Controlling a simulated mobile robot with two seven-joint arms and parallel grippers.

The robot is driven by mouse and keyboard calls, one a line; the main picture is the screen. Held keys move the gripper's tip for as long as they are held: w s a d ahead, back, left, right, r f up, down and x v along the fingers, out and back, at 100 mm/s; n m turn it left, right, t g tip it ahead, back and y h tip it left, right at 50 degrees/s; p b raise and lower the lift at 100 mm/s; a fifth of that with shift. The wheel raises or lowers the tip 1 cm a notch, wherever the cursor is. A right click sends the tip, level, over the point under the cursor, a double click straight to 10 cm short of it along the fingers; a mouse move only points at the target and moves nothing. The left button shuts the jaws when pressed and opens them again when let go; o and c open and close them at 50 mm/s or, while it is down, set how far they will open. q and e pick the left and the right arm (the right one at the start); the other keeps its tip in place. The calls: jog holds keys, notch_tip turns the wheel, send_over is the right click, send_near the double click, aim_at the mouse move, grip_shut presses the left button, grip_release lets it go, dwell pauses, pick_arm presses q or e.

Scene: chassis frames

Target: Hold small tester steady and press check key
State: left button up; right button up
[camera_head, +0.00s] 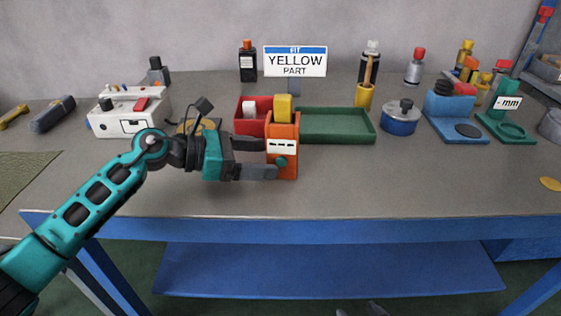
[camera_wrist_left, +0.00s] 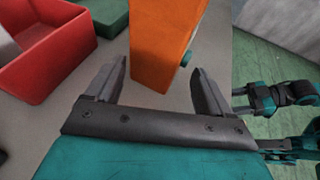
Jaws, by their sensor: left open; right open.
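The small tester (camera_head: 283,160) is an upright orange block near the middle of the table, with a pale display and a round teal key (camera_head: 281,161) on its front. My left gripper (camera_head: 270,158) is open at the tester's left side. In the left wrist view, the tester (camera_wrist_left: 166,40) stands just ahead of the open, empty fingers (camera_wrist_left: 158,72); I cannot tell whether they touch it. Part of the teal key (camera_wrist_left: 186,57) shows at its edge. Only dark tips of my right gripper (camera_head: 360,308) show at the bottom of the head view, low and away from the tester.
A red bin (camera_head: 243,122) and a green tray (camera_head: 338,138) stand behind the tester. A yellow block (camera_head: 283,108) shows above it. A white device (camera_head: 130,110) is at left, a blue round pot (camera_head: 400,118) at right. The front right table is mostly clear.

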aim_at(273, 158)
pick_arm(q)
jog(key=b+x, duration=0.1)
jog(key=x, duration=0.2)
jog(key=shift+d, duration=0.15)
jog(key=shift+w+d+f, duration=0.15)
jog(key=shift+w+d, duration=0.05)
jog(key=shift+d, duration=0.2)
pick_arm(e)
jog(key=shift+f, duration=0.8)
pick_arm(q)
jog(key=shift+c, duration=0.2)
jog(key=c, duration=0.4)
jog(key=shift+c, duration=0.3)
pick_arm(e)
jog(key=shift+d, duration=0.1)
jog(key=shift+r, duration=0.1)
jog(key=shift+c, duration=0.5)
grip_shut()
dwell(0.4)
